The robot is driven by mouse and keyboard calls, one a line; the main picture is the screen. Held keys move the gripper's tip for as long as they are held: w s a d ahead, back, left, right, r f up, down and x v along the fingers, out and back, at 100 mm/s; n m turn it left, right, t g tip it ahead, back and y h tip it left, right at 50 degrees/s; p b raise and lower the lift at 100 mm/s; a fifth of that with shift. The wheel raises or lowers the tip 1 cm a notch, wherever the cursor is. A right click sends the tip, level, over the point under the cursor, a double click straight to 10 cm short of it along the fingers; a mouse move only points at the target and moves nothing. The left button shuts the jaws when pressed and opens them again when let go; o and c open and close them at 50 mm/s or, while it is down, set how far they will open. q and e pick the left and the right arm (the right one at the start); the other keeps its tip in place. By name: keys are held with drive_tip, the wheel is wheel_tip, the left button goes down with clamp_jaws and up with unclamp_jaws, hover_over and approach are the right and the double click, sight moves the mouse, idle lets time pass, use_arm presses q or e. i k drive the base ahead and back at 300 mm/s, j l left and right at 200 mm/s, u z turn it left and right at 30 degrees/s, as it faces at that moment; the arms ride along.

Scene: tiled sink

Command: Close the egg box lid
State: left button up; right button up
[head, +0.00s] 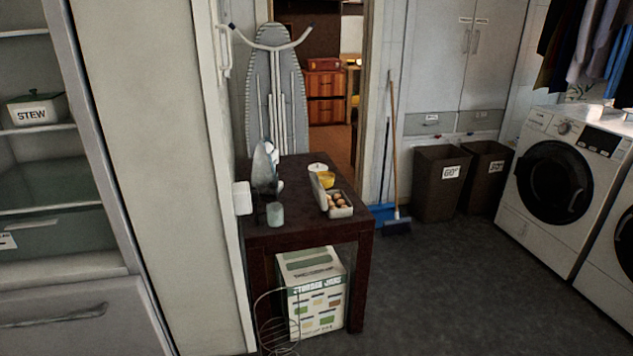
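The egg box (340,211) sits on the dark wooden table (300,232), near its right front edge. It holds several brown eggs (337,200). Its lid (319,193) stands open, raised along the left side of the box. Neither of my grippers shows in the head view.
An iron (265,167), a grey-green cup (275,214), a yellow bowl (326,179) and a white lidded pot (317,168) share the table. A storage jars box (313,293) and a wire rack (277,325) stand low at the table. The floor (450,280) to the right is clear, before the washing machine (560,180).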

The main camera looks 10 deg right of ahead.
sight(318, 191)
drive_tip(key=i+j+z, duration=0.15)
drive_tip(key=i, duration=0.3)
drive_tip(key=i+j+z, duration=0.15)
drive_tip(key=i+j, duration=0.2)
drive_tip(key=i, duration=0.1)
